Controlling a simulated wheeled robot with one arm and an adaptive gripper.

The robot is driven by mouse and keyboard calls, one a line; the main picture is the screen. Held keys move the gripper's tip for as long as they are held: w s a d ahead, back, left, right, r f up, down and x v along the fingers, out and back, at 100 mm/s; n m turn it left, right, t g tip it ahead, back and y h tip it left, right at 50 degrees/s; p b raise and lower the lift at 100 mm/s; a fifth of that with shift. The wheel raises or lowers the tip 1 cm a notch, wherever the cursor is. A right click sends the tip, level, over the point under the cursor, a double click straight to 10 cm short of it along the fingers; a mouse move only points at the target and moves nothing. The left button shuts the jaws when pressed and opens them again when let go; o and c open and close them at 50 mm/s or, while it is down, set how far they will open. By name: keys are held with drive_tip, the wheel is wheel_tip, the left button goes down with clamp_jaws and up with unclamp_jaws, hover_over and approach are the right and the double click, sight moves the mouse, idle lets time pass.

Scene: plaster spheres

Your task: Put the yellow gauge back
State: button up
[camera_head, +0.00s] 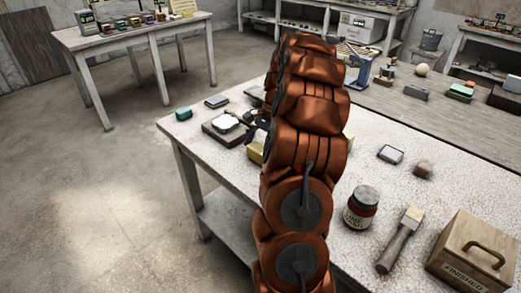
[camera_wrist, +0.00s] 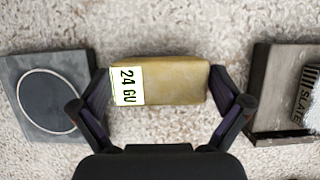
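The yellow gauge (camera_wrist: 175,82) is a yellow block with a white label reading "24 GU" at its left end. In the wrist view it lies between the two fingers of my gripper (camera_wrist: 160,88), one at each end. The fingertips are very close to its ends, and I cannot tell whether they press on it. In the head view part of the yellow gauge (camera_head: 255,152) shows low over the speckled table (camera_head: 345,150), left of my arm. My arm hides most of the gripper there.
A dark plate with a ring (camera_wrist: 47,92) lies left of the gauge, a slate-labelled tray (camera_wrist: 265,95) right of it. A side table (camera_head: 122,42) stands back left.

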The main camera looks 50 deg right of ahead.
drive_tip(key=shift+r, duration=0.1)
drive_tip(key=p+v, duration=0.3)
drive_tip(key=v, duration=0.9)
drive_tip(key=shift+r, duration=0.1)
